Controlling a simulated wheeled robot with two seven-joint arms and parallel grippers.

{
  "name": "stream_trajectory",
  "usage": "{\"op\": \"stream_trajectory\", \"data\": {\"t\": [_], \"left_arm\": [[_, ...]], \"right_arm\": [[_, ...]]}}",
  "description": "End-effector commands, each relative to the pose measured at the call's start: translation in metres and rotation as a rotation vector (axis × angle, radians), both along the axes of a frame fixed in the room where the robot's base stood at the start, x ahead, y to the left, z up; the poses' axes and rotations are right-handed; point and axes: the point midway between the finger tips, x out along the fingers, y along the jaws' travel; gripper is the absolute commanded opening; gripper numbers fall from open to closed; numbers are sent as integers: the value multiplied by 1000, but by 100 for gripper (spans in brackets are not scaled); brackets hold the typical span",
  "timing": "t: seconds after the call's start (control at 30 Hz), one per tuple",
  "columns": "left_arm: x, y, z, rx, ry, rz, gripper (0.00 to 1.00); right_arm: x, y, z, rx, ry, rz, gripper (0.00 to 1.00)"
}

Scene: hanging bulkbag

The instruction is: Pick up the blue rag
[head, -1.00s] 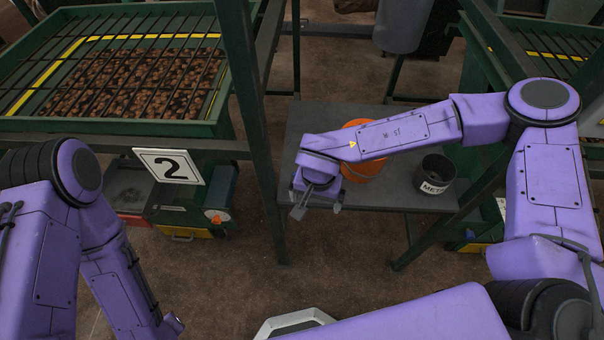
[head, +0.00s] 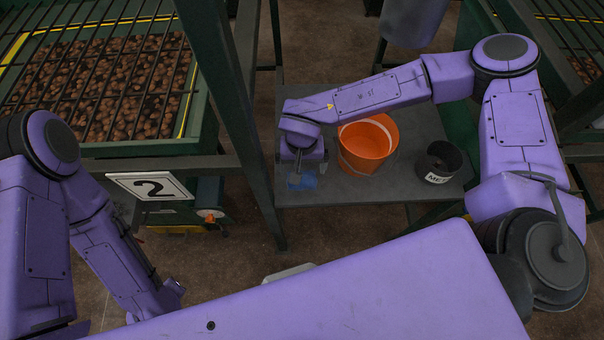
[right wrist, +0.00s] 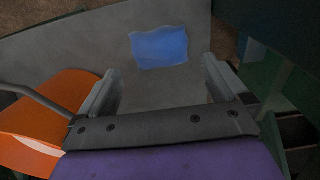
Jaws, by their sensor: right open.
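The blue rag (head: 302,181) lies flat on the grey table (head: 400,190), near its front left part, partly hidden by my right gripper in the head view. In the right wrist view the rag (right wrist: 159,47) lies beyond the fingertips, between their lines, and looks clear of them. My right gripper (head: 298,178) is open and empty above the table at the rag. Its two fingers (right wrist: 160,85) show apart in the right wrist view. My left gripper (head: 172,292) hangs low at the lower left, away from the table; its fingers are too small to judge.
An orange bucket (head: 367,145) stands on the table right of my right gripper, close beside it in the wrist view. A dark pot (head: 438,162) with a white label stands further right. A green post (head: 232,110) rises at the table's left. A number 2 sign (head: 150,186) is at left.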

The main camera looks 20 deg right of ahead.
Motion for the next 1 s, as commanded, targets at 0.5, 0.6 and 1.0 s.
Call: {"op": "stream_trajectory", "data": {"t": [0.5,0.6,1.0], "left_arm": [[0,0,15,1,-1,0,34],[0,0,15,1,-1,0,34],[0,0,15,1,-1,0,34]], "right_arm": [[-2,-3,-57,-1,-2,-2,100],[-2,-3,-57,-1,-2,-3,97],[-3,-3,-56,-1,-2,-3,65]]}}
